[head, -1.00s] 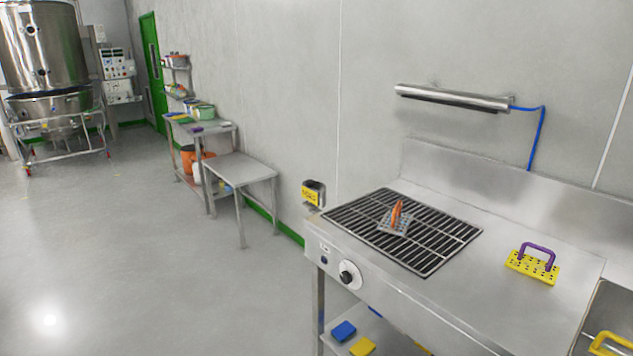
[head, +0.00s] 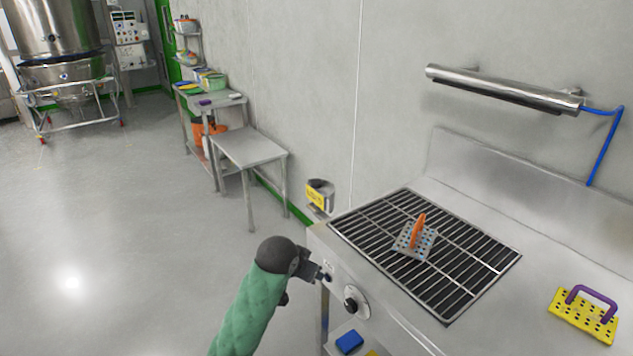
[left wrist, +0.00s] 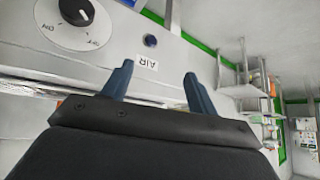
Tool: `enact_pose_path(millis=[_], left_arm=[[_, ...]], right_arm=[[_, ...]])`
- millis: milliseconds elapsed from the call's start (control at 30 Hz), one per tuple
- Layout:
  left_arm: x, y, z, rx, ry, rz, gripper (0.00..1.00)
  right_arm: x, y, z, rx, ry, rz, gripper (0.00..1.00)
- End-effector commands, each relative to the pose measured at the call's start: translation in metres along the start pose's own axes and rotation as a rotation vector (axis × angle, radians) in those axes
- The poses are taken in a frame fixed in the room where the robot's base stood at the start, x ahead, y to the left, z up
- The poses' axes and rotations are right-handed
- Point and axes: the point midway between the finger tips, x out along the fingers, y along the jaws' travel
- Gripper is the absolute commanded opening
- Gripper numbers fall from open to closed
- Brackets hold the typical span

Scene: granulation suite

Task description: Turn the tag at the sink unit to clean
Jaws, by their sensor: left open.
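A yellow tag (head: 316,197) with dark lettering, too small to read, is on a grey holder at the far left end of the steel sink unit (head: 450,180), by the wall. My left gripper (head: 324,277) is in front of the unit's front panel, lower than the tag and nearer to me. In the left wrist view the left gripper (left wrist: 157,75) has its two blue fingers apart with nothing between them. That view shows the panel with an AIR label (left wrist: 147,62), a small dark blue button (left wrist: 150,40) and a black knob (left wrist: 76,10). The tag cannot be made out there. My right gripper is not in view.
A perforated plate with an orange handle (head: 417,232) lies on the black grate (head: 370,225). A yellow perforated plate with a purple handle (head: 585,315) is at the right. A steel bar (head: 500,88) hangs on the wall. A low table (head: 250,147) stands beyond; the floor at left is clear.

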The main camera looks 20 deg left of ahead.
Motion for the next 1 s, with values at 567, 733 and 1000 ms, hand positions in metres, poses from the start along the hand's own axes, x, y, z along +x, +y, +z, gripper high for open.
enact_pose_path(millis=[567,733,1000], left_arm=[[0.044,-0.140,-0.200,-0.635,-0.057,0.499,0.59],[0.066,-0.167,-0.205,-1.063,-0.217,0.745,0.59],[0.088,-0.186,-0.200,-1.695,-0.575,1.058,0.59]], right_arm=[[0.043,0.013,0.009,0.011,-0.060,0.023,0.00],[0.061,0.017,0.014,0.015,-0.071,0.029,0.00],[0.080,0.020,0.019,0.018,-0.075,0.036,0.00]])
